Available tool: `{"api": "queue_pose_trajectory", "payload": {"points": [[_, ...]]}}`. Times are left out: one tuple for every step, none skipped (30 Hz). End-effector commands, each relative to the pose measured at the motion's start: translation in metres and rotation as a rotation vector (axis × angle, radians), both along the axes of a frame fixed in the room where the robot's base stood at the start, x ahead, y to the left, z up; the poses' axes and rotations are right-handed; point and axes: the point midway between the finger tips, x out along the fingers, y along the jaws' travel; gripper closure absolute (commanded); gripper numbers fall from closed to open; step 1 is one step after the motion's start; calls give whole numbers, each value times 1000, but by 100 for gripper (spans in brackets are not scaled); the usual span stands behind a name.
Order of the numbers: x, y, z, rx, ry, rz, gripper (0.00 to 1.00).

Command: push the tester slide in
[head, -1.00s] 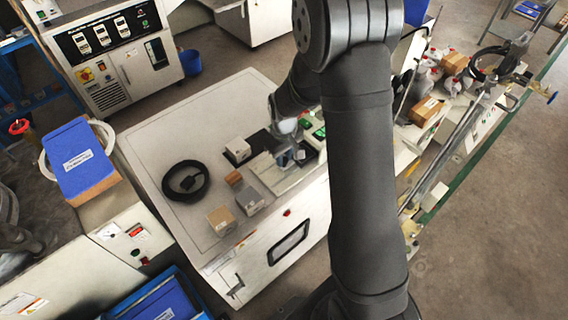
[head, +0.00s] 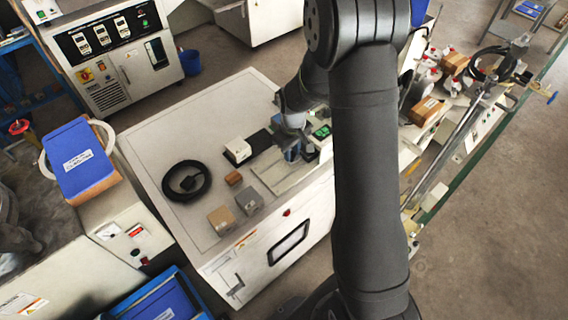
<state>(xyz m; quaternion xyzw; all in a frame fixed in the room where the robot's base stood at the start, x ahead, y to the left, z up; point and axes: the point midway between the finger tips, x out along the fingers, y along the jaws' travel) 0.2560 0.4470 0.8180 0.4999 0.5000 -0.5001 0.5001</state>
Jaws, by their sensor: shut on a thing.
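The tester is a pale, low unit with a green-lit panel (head: 322,132) at the right side of the white cabinet top, partly behind my arm. Its light grey flat bed, with the tester slide (head: 282,175), lies on the cabinet top below my gripper. My gripper (head: 292,154) points down at the slide's far right part and is shut on it. The fingertips and the exact grip are small and partly hidden by the gripper body and arm.
A black cable coil (head: 187,181), white box (head: 238,151), dark pad (head: 263,147), small brown block (head: 234,178), cardboard box (head: 221,220) and grey box (head: 249,201) sit on the cabinet top (head: 160,135). Its far left area is clear.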

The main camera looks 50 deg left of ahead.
Motion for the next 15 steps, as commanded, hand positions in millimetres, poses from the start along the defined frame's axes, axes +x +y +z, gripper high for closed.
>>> {"api": "queue_pose_trajectory", "payload": {"points": [[3, 1, 1, 3, -2, -1, 93], [5, 1, 1, 3, -2, -1, 93], [7, 1, 1, 3, -2, -1, 93], [8, 1, 1, 3, -2, -2, 93], [10, 1, 1, 3, -2, -2, 93], [12, 1, 1, 3, -1, -2, 93], [13, 1, 1, 3, -1, -1, 93], [15, 1, 1, 3, -1, -1, 93], [17, 1, 1, 3, -1, -1, 93], [18, 1, 1, 3, -1, -1, 93], [20, 1, 1, 3, -1, -1, 93], [22, 1, 1, 3, -1, -1, 93], [23, 1, 1, 3, -1, -1, 93], [24, 1, 1, 3, -1, -1, 93], [26, 1, 1, 2, -1, -1, 93]]}}
